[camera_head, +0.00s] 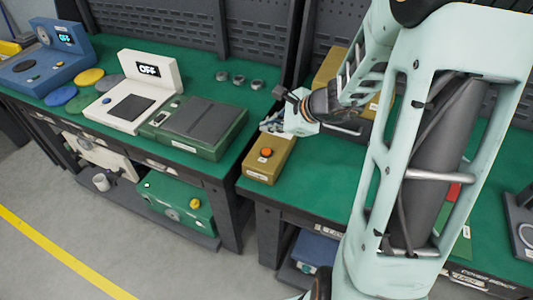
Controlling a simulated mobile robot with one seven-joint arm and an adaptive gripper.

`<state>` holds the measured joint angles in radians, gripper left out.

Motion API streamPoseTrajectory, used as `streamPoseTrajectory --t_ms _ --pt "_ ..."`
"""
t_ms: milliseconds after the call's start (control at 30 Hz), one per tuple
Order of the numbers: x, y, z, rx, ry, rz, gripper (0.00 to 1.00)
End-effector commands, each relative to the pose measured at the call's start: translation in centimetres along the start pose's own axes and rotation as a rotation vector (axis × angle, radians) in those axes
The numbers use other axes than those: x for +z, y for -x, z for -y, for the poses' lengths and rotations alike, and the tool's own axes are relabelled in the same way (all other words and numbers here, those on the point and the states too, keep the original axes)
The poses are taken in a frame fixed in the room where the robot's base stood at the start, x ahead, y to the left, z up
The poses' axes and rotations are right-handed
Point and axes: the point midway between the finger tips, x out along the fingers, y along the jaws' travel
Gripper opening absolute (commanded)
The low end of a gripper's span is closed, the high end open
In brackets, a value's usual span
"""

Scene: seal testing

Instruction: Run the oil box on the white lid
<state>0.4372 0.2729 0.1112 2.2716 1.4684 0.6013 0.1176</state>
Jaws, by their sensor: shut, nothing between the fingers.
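An ochre box (264,165) with an orange-red button (266,152) on top stands at the left end of the right bench. No label on it can be read, so I cannot tell whether it is the oil box. My gripper (272,124) is shut and empty near the far end of this box; I cannot tell whether it touches it. I see no clearly white lid.
A white device (160,72) and a blue device (28,70), both with screens, stand on the left bench (100,45). A green box with a dark top (205,120) and several small metal caps (238,80) are beside them. Another ochre box (330,68) is partly behind my arm.

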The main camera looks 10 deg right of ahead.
Motion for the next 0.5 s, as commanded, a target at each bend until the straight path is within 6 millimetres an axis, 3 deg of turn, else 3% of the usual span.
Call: streamPoseTrajectory --t_ms 300,500 --pt "-2.6 -3.6 -2.7 0.001 -0.001 0.000 0.00" --pt "-3.4 -4.7 -3.4 0.000 0.001 0.000 0.00"
